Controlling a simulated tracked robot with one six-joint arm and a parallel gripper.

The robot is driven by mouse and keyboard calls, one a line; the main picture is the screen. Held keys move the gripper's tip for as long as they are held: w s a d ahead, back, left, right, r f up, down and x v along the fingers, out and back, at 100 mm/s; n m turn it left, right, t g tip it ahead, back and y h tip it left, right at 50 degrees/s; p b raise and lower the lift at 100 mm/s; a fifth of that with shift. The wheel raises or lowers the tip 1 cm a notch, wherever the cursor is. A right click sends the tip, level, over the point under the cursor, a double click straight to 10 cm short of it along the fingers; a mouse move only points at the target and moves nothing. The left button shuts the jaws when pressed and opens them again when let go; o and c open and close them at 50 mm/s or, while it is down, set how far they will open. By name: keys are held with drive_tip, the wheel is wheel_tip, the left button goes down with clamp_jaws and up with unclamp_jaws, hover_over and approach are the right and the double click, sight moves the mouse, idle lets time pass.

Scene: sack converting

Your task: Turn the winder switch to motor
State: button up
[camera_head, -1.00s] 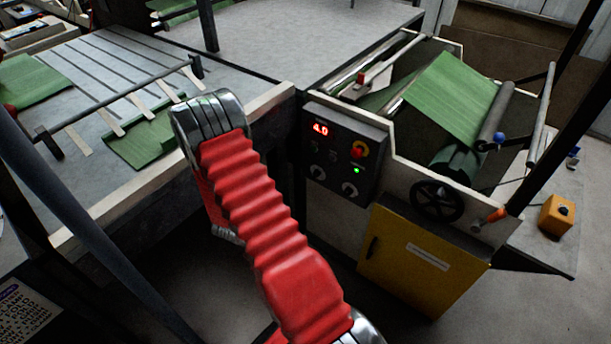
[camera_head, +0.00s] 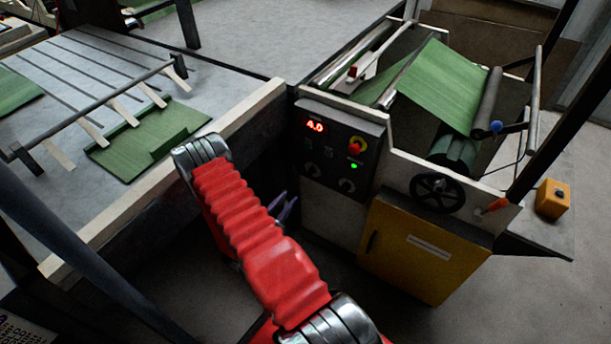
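The dark control panel (camera_head: 376,133) stands on the winder's near side, with a red lit display (camera_head: 314,126), a red knob on yellow (camera_head: 356,147) and a green light (camera_head: 354,166). A lower left knob (camera_head: 312,170) and a lower right knob (camera_head: 346,185) sit near its bottom edge. The lettering is too small to read, so I cannot tell which one is the winder switch or where it points. My gripper (camera_head: 289,199) shows partly behind my red arm, left of and below the panel. Its two dark fingers look parted and empty, apart from the knobs.
A yellow cabinet door (camera_head: 405,265) is below the panel, and a black handwheel (camera_head: 437,193) is right of it. A green roll (camera_head: 440,90) runs across the winder. The table (camera_head: 225,127) with green sacks lies left. An orange box (camera_head: 552,198) stands at right.

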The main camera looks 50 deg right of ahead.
sight(309, 173)
drive_tip(key=d, duration=0.4)
drive_tip(key=w+d, duration=0.1)
drive_tip(key=d, duration=0.8)
drive_tip(key=shift+w+d, duration=0.15)
drive_tip(key=shift+d, duration=0.25)
clamp_jaws()
